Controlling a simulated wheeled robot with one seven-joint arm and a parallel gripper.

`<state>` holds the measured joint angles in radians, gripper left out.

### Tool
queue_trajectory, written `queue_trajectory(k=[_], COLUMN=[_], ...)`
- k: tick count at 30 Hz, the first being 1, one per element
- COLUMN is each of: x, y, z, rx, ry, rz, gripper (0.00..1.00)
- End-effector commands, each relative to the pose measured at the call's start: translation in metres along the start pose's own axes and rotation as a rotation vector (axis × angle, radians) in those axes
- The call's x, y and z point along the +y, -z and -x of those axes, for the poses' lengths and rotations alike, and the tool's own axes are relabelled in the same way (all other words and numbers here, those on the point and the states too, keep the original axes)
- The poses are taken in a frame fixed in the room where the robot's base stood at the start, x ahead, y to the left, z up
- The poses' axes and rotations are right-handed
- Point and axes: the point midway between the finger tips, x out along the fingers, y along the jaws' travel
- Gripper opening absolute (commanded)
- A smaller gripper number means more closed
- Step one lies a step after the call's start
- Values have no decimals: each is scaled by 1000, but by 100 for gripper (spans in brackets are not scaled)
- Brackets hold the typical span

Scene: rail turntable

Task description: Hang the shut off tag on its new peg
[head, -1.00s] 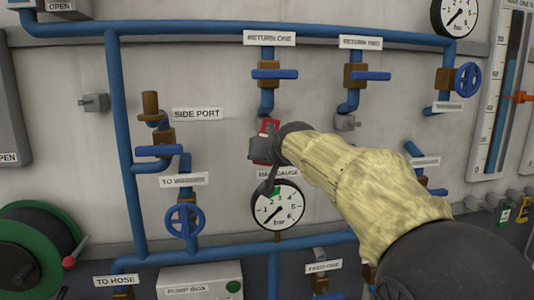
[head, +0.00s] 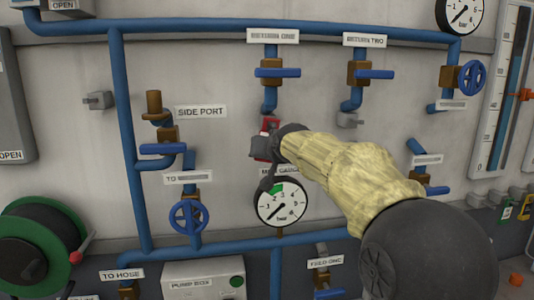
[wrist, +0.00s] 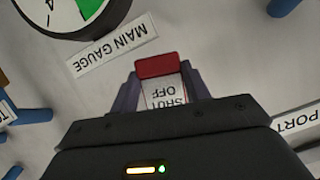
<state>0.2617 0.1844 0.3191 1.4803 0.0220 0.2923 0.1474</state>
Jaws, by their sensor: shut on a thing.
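The shut off tag (wrist: 162,92) is red and white, with its SHUT OFF lettering upside down in the wrist view. My gripper (wrist: 165,95) is shut on it, a finger on each side. In the head view my gripper (head: 263,147) is in front of the wall, above the main gauge (head: 283,202) and below the RETURN ONE valve. Only a little red of the tag shows there. Another grey peg block (head: 99,100) is on the wall at the left, left of the SIDE PORT label.
Blue pipes (head: 122,150) and valves stand out from the wall around the gripper. A green hose reel (head: 30,215) is at lower left. Yellow and green tags (head: 524,208) hang at the far right.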

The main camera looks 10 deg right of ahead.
Motion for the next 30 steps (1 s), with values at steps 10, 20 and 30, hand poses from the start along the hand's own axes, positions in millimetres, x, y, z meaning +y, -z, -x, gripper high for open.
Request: queue_trajectory(k=[10, 20, 30], x=[0, 0, 1], y=[0, 0, 0], z=[0, 0, 6], rx=[0, 0, 3], ry=[0, 0, -1], rz=[0, 0, 0], gripper=[17, 72, 72])
